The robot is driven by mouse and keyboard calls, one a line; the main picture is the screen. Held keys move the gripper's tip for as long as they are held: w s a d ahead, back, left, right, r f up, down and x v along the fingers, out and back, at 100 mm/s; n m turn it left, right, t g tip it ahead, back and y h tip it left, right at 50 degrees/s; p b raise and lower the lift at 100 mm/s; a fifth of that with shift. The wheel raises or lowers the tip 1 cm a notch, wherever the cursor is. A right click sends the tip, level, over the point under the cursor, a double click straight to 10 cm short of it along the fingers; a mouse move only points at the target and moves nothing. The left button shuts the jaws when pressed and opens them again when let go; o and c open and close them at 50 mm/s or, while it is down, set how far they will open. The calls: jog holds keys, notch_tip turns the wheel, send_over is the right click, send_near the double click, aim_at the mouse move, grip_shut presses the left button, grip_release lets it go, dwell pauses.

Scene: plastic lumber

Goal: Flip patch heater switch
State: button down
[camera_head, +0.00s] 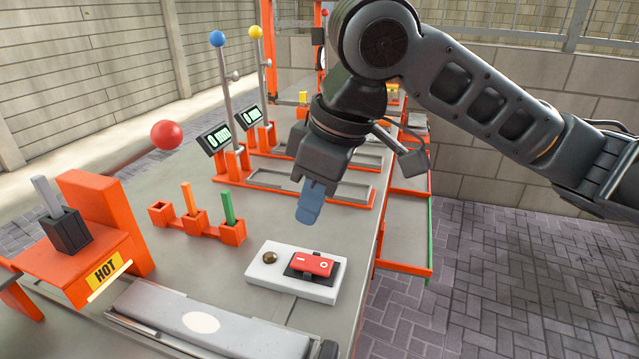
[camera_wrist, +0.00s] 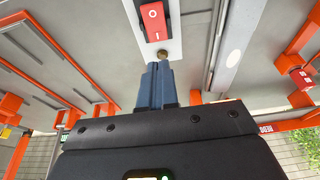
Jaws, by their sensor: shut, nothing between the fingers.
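The patch heater switch is a red rocker (camera_head: 312,264) marked with a circle and a bar. It sits in a black frame on a white base plate (camera_head: 266,279), near the right edge of the grey bench. A small brownish round knob or lamp (camera_head: 269,257) is on the plate left of the rocker. My gripper (camera_head: 309,212) is shut and empty, above the bench behind the plate and apart from it. In the wrist view the blue fingers (camera_wrist: 158,72) point toward the plate, with the knob (camera_wrist: 162,54) just beyond their tips and the red rocker (camera_wrist: 153,22) beyond that.
An orange stand marked HOT (camera_head: 106,269) is at the left. A grey flat slab with a white oval (camera_head: 201,322) lies in front. An orange holder with colored sticks (camera_head: 231,232) is left of my gripper. Posts with displays (camera_head: 214,139) stand behind.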

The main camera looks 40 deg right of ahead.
aim_at(308, 262)
jog(key=x, duration=0.5)
jog(key=s+b+x, duration=0.1)
jog(key=x, duration=0.1)
jog(key=shift+w+d+f, duration=0.1)
jog(key=shift+d+f, duration=0.2)
jog(key=shift+f, duration=0.15)
jog(key=shift+f, duration=0.1)
jog(key=shift+s+d+p, duration=0.3)
jog(key=shift+s+d, duration=0.1)
jog(key=shift+s, duration=0.2)
jog(key=shift+r, duration=0.25)
